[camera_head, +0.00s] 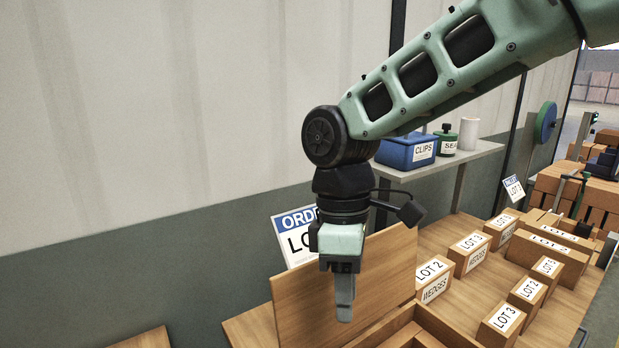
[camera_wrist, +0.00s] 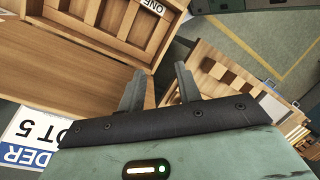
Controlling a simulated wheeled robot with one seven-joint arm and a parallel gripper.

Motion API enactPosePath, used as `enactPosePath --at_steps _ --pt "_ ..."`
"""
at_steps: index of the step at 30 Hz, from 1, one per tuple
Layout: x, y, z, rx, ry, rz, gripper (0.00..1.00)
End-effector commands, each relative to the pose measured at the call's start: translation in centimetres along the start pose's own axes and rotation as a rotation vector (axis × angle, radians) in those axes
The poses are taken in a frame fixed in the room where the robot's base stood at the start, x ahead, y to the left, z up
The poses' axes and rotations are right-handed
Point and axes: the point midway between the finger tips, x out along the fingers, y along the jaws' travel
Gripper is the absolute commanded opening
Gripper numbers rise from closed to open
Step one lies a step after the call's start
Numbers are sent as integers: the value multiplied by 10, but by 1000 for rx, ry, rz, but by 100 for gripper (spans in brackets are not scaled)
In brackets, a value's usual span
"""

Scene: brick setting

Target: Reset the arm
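My arm reaches in from the upper right in the head view, and my gripper (camera_head: 345,300) hangs pointing down in front of an upright wooden panel (camera_head: 300,300). In the wrist view my gripper (camera_wrist: 160,72) shows two grey fingers standing apart with nothing between them. The fingers are above an open wooden box (camera_head: 440,325), close to its panel. The box's slotted inside shows in the wrist view (camera_wrist: 112,28), with a label reading ONE. In the head view the fingers overlap each other.
An order sign (camera_head: 288,245) stands behind the panel, partly hidden. Labelled lot boxes (camera_head: 434,278) (camera_head: 470,252) (camera_head: 502,322) crowd the bench to the right. A shelf (camera_head: 440,163) holds a blue CLIPS bin (camera_head: 405,152) and a jar (camera_head: 446,140). Space left of my gripper is mostly bare wall.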

Motion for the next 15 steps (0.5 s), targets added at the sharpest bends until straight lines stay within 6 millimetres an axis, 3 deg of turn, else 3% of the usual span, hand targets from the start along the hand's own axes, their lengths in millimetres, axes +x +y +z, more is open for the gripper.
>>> enactPosePath --at_steps 1,6,12,15 --pt "17 -14 12 63 17 17 34" --pt "61 -55 51 306 92 63 34" --pt "105 -86 93 544 168 101 34" --pt "117 -93 106 611 192 112 34"
